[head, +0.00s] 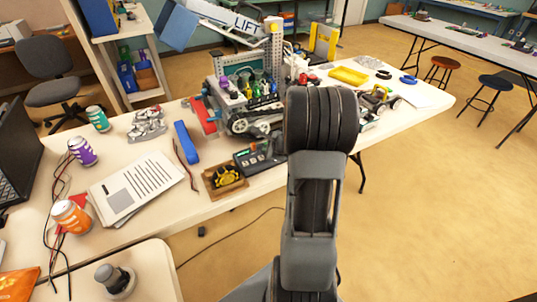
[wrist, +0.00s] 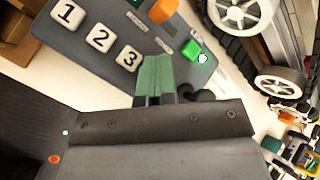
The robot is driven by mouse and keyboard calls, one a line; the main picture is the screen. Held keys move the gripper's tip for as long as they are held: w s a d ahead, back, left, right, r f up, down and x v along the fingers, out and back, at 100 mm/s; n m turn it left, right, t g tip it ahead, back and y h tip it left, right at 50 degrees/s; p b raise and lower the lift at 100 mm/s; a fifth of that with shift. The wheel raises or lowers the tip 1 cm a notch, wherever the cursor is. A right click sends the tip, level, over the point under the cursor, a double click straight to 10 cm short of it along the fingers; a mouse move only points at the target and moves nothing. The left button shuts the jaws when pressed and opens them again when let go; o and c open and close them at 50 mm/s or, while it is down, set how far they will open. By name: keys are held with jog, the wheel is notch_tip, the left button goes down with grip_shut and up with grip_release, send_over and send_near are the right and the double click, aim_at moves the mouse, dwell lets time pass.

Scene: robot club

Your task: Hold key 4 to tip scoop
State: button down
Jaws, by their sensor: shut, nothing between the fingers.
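The grey control box (wrist: 75,14) with white number keys fills the top of the wrist view. Key 1 (wrist: 67,13), key 2 (wrist: 99,38) and key 3 (wrist: 129,58) show in a slanting row. Key 4 is not seen; my fingers cover the place after key 3. My gripper (wrist: 154,62) is shut and empty, its green-faced fingers over the box's lower edge. I cannot tell whether they touch a key. The box also shows in the head view (head: 254,160), beside my arm, which hides my gripper. A blue scoop-like part (head: 177,28) is raised on the arm marked LIFT (head: 245,22).
An orange part (wrist: 162,11) and a green part (wrist: 190,50) sit on the box. A wheeled, tracked machine (head: 245,100) stands right behind it. A wooden tray (head: 224,180) with a yellow-black item lies left of the box. Papers and cans fill the left of the table.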

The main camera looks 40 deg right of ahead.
jog(key=shift+r+p, duration=0.4)
jog(key=shift+r, duration=0.35)
jog(key=shift+r+p, duration=2.05)
jog(key=shift+r, duration=0.45)
